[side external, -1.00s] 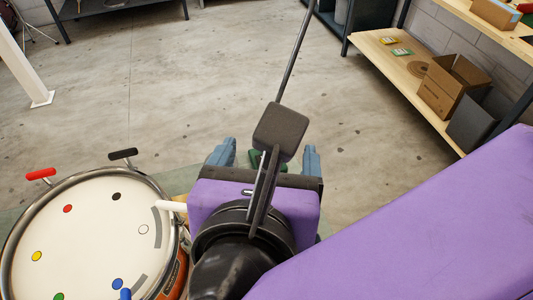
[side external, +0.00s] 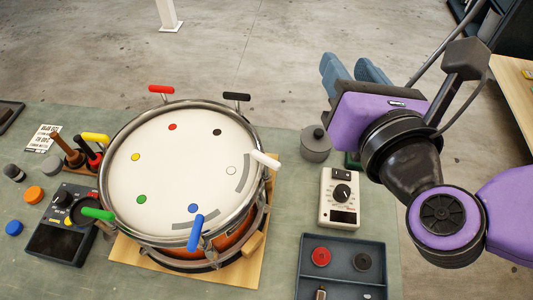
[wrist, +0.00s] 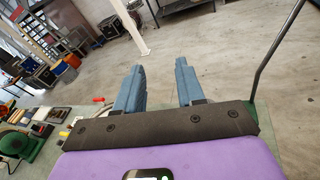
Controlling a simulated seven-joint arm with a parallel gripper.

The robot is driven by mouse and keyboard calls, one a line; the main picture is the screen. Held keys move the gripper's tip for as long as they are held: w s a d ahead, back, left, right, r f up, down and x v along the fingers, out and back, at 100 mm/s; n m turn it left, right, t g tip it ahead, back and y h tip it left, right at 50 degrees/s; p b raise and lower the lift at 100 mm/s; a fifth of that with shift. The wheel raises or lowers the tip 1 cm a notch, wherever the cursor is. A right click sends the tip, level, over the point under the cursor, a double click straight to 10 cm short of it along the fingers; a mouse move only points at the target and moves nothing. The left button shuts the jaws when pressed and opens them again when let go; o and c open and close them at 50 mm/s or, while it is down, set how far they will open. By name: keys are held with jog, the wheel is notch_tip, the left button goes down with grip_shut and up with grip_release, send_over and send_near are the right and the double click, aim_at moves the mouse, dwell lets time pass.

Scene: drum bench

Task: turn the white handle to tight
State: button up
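The drum (side external: 175,185) stands on a wooden board on the bench, with coloured handles around its rim. The white handle (side external: 265,159) is at the right rim, pointing outward to the right and slightly down. A grey arc is printed on the drumhead near it, beside a white dot. My gripper (side external: 350,66) is up and to the right of the drum, beyond the bench's far edge, well apart from the white handle. In the wrist view my gripper (wrist: 158,78) has its two blue fingers spread with nothing between them.
Red (side external: 161,90), black (side external: 236,97), yellow (side external: 95,138), green (side external: 98,214) and blue (side external: 196,232) handles ring the drum. A grey lidded pot (side external: 316,146), a meter with a dial (side external: 340,198) and a tray (side external: 342,240) stand right of the drum.

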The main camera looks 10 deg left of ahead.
jog(key=n+y, duration=0.2)
jog(key=n+g+y, duration=0.6)
jog(key=n+g, duration=0.4)
send_near(272, 161)
jog(key=x, duration=1.1)
jog(key=shift+h, duration=0.3)
grip_shut()
